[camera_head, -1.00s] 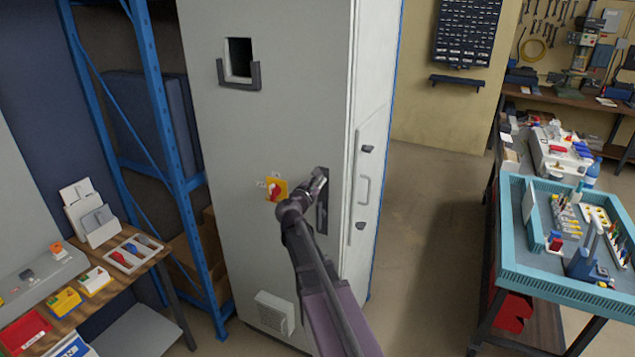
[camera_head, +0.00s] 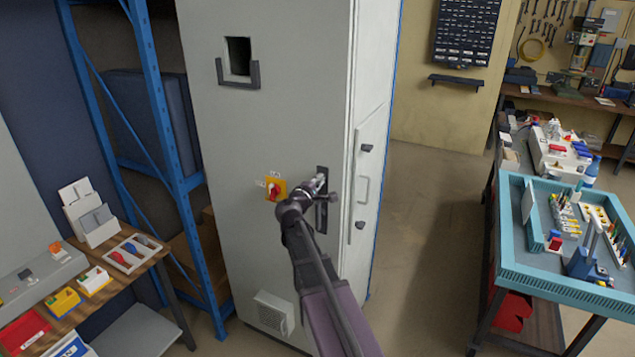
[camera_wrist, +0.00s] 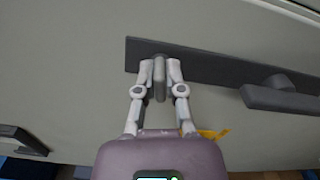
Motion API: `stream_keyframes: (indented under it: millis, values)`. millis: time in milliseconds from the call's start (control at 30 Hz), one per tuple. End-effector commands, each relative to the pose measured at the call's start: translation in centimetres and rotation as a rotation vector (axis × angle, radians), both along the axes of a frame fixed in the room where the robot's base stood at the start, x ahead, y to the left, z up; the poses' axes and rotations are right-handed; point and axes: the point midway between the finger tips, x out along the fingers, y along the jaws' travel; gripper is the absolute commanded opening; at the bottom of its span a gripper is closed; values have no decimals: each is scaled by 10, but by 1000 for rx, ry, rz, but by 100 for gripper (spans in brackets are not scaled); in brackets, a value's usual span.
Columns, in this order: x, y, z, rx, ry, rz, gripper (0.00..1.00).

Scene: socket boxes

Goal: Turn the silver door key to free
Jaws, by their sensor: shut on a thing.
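My gripper (camera_wrist: 160,72) is shut on the silver door key (camera_wrist: 160,80), one finger on each side of its grey bow. The key sits at one end of the long dark lock plate (camera_wrist: 215,65) on the cabinet door. In the head view my gripper (camera_head: 320,182) is at the upper part of the upright plate (camera_head: 322,225), and the key is hidden there by my gripper. The dark door handle (camera_wrist: 283,93) stands out from the plate, to the right of the key in the wrist view.
The tall grey cabinet (camera_head: 265,130) has a red and yellow rotary switch (camera_head: 274,189) close left of my gripper. A side latch (camera_head: 366,148) is to the right. A blue shelf rack (camera_head: 165,130) stands left. A teal tray cart (camera_head: 550,275) is at right, with open floor between.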

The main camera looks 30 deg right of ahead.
Motion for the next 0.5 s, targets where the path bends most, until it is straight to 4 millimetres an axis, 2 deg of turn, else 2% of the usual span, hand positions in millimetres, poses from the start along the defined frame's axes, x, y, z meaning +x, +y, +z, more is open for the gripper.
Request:
stream_keyframes:
  millis: [200, 500]
  values:
    - [-1, -1, -1, 94, -121, -3, 0]
    - [-1, -1, -1, 158, -202, -3, 0]
